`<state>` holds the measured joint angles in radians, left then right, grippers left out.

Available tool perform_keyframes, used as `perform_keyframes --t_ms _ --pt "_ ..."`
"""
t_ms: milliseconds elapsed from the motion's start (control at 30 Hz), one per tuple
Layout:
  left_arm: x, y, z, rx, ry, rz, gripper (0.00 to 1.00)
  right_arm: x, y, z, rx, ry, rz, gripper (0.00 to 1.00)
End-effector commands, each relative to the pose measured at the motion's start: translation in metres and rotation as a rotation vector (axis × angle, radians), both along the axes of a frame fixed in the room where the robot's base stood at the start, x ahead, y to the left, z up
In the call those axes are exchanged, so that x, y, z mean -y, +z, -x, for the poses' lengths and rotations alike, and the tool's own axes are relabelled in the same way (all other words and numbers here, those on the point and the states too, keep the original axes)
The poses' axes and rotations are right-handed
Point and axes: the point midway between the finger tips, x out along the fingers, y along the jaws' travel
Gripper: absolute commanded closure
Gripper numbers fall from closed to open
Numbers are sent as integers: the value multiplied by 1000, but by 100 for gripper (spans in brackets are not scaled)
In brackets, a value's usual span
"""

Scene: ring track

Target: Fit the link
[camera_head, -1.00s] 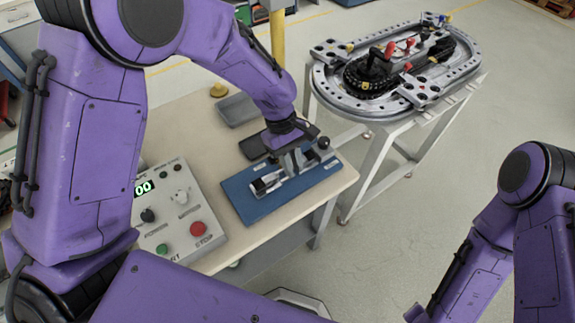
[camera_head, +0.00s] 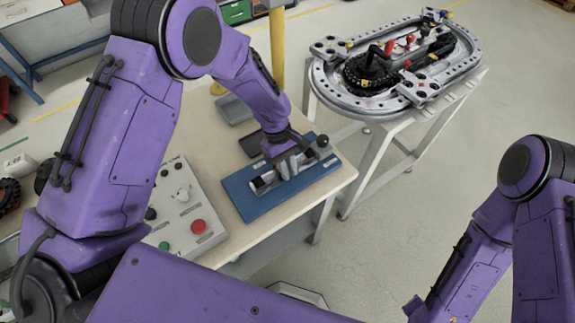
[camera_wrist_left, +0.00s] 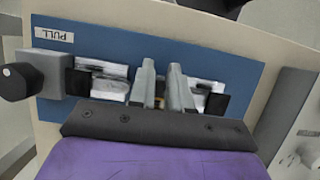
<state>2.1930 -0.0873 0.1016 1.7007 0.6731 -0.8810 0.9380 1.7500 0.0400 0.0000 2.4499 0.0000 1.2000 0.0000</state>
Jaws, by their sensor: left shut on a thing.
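The blue fixture plate (camera_head: 318,186) lies on the beige table and carries pale metal jaws, with a black knob (camera_head: 322,141) at its far right end. My left gripper (camera_head: 287,168) is down at the middle of the fixture. In the left wrist view its two grey fingers (camera_wrist_left: 163,88) are close together between two metal blocks with black ends. They are shut on a small piece, probably the link, of which only a bit shows. The ring track (camera_head: 335,99) with a black chain and red-handled parts stands apart on its own stand. My right gripper is out of view.
A control box (camera_head: 180,215) with a red button sits left of the plate, partly behind my left arm. A grey tray (camera_head: 235,109) and a dark tray (camera_head: 252,145) lie behind the fixture. Open floor separates the table (camera_head: 215,170) from the track stand (camera_head: 368,165).

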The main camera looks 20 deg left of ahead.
Motion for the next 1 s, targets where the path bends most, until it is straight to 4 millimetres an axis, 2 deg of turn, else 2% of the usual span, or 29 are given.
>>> perform_keyframes --t_ms 133,167,200,233,567,667,1000 --pt "0 -2 0 0 0 0 100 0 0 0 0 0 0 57" --pt "0 -2 0 0 0 0 76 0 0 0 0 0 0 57" --pt "0 -2 0 0 0 0 63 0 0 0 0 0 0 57" --pt "0 -2 0 0 0 0 56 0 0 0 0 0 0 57" --pt "0 2 0 1 0 0 56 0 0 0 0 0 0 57" --pt "-2 16 -3 5 1 0 56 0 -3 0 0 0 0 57" --pt "-27 96 -24 5 1 1 56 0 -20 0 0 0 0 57"
